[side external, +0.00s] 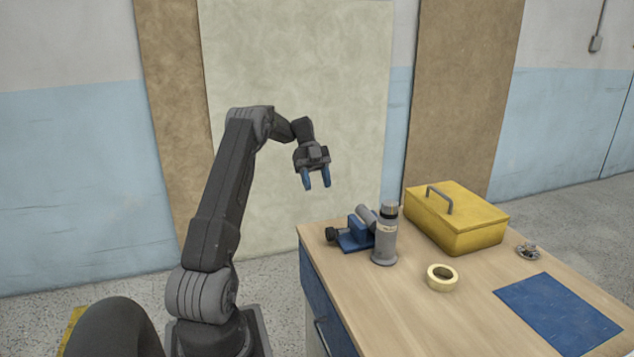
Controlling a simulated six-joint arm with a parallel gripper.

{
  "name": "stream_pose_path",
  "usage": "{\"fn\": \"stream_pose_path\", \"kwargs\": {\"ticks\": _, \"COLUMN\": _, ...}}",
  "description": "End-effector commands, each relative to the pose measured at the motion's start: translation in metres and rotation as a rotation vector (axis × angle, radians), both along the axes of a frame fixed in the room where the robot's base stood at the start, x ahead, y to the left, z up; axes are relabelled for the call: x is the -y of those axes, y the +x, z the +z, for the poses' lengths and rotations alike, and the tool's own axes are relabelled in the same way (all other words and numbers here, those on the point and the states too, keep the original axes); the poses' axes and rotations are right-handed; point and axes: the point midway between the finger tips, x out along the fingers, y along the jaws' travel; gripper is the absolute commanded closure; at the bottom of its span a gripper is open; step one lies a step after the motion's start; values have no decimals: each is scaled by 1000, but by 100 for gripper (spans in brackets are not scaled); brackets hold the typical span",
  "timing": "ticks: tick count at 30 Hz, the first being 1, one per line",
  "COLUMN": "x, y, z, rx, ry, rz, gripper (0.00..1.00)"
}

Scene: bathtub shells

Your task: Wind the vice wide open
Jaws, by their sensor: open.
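The blue vice (355,236) sits on the wooden bench top near its far left corner. A dark round knob (331,234) shows at its left end. A grey cylinder (367,215) leans at its upper part; I cannot tell whether the vice grips it. A grey bottle (385,238) stands upright in front and hides the vice's right side, so the jaw gap does not show. My gripper (317,184) is open and empty, with blue fingers pointing down, above and to the left of the vice and well apart from it.
A yellow toolbox (458,222) with a grey handle stands behind and right of the bottle. A tape roll (441,278), a small metal part (528,251) and a blue mat (558,312) lie on the bench (400,310). The bench's front middle is clear.

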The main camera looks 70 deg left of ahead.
Motion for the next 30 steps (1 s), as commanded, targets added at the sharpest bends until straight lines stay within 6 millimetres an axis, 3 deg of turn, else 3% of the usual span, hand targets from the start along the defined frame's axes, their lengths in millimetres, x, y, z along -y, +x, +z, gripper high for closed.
{"fn": "stream_pose_path", "kwargs": {"ticks": 5, "x": 10, "y": 4, "z": 6, "rx": -15, "ry": 61, "rz": -4, "gripper": 52}}
{"fn": "stream_pose_path", "kwargs": {"ticks": 11, "x": 50, "y": 11, "z": 25, "rx": -64, "ry": 355, "rz": -6, "gripper": 52}}
{"fn": "stream_pose_path", "kwargs": {"ticks": 18, "x": 93, "y": 5, "z": 43, "rx": -32, "ry": 704, "rz": -6, "gripper": 52}}
{"fn": "stream_pose_path", "kwargs": {"ticks": 25, "x": 106, "y": 1, "z": 45, "rx": 3, "ry": 823, "rz": -4, "gripper": 52}}
{"fn": "stream_pose_path", "kwargs": {"ticks": 30, "x": 106, "y": 1, "z": 27, "rx": 3, "ry": 824, "rz": -4, "gripper": 52}}
